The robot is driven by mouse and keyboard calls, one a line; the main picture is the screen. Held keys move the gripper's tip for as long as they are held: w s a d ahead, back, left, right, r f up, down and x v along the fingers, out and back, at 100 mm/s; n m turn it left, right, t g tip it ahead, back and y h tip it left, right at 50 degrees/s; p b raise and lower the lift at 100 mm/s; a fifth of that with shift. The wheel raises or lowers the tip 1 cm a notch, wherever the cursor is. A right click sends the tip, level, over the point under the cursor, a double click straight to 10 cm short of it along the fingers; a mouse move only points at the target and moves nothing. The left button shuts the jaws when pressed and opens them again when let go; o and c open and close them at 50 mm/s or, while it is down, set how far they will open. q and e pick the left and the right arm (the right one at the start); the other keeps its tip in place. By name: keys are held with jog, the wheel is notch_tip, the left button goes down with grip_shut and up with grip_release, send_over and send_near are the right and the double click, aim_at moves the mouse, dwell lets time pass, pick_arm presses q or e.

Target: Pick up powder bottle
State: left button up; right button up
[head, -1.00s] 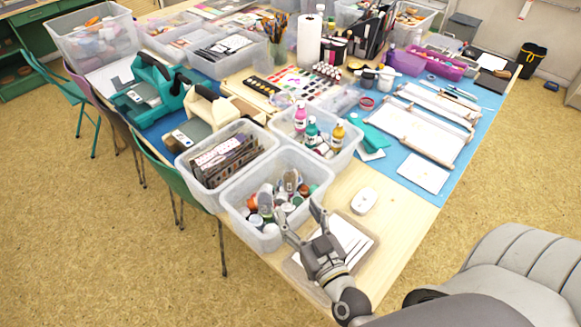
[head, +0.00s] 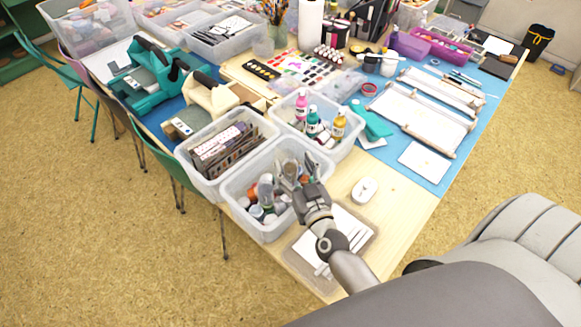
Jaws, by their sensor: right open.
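A clear plastic bin (head: 240,214) at the near corner of the table holds several small bottles and jars (head: 265,188), some with grey, white or orange-brown parts. I cannot tell which one is the powder bottle. My right gripper (head: 297,168) is open, with its fingers over the right part of this bin, close to the bottles there. The fingers and wrist hide some of the bin's contents and its right wall. I cannot tell whether the fingertips touch anything. My left gripper is not in view.
A bin with pink, teal and yellow paint bottles (head: 313,122) stands just behind. A bin of dark stamp-like blocks (head: 222,150) is to the left. A tray with white sheets (head: 355,232) lies below my wrist.

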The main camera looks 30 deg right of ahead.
jog(key=shift+w, duration=0.6)
jog(key=shift+w+d, duration=0.1)
jog(key=shift+w, duration=0.3)
jog(key=shift+s, duration=0.1)
jog(key=c, duration=0.5)
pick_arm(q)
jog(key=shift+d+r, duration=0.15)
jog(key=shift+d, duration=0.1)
pick_arm(e)
jog(key=c, duration=0.6)
jog(key=shift+c, duration=0.2)
